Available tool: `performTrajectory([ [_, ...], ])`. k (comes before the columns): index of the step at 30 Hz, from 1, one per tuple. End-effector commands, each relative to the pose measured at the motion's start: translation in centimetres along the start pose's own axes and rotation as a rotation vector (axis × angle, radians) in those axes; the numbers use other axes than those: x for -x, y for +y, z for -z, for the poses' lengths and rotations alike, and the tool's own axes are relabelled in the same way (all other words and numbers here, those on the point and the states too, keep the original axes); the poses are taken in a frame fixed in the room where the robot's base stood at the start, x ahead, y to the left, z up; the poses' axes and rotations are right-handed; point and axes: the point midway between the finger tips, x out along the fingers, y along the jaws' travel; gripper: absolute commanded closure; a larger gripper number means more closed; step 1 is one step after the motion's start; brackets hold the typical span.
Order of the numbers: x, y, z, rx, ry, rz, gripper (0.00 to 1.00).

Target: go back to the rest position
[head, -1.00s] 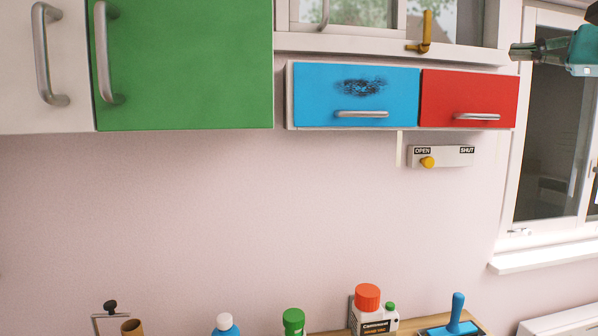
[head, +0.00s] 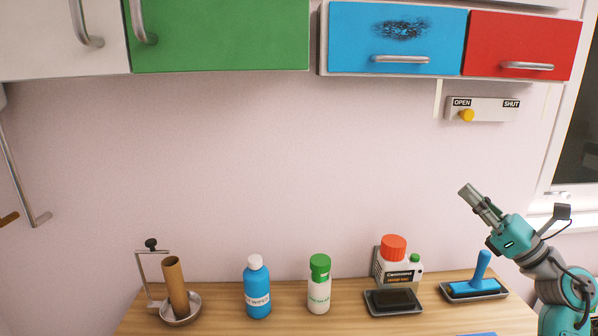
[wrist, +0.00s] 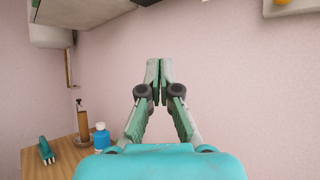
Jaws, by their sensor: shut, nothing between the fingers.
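My gripper (head: 473,198) is at the right of the head view, raised above the wooden counter and pointing up and to the left. Its fingers are together with nothing between them. In the wrist view, my gripper (wrist: 159,65) shows its two fingertips meeting in front of the bare wall. It touches none of the objects on the counter.
On the counter (head: 228,310) stand a tube in a dish (head: 176,285), a blue bottle (head: 257,290), a green-capped bottle (head: 319,290), a red-capped container (head: 395,262), a dark tray (head: 393,302) and a blue-handled tool (head: 481,270). Blue (head: 350,40) and red (head: 510,45) drawers hang above.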

Motion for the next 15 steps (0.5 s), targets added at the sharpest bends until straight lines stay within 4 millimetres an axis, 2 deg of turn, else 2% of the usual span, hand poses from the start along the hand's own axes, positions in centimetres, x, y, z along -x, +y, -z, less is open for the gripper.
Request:
performTrajectory([
  [1, 0.9, 1.1, 1.7, -0.067, -0.021, 0.009, 1.00],
  [3, 2.0, 2.5, 3.5, -0.160, -0.053, 0.021, 1.00],
  [15, 9.1, 11.3, 12.0, -0.695, -0.227, 0.109, 1.00],
])
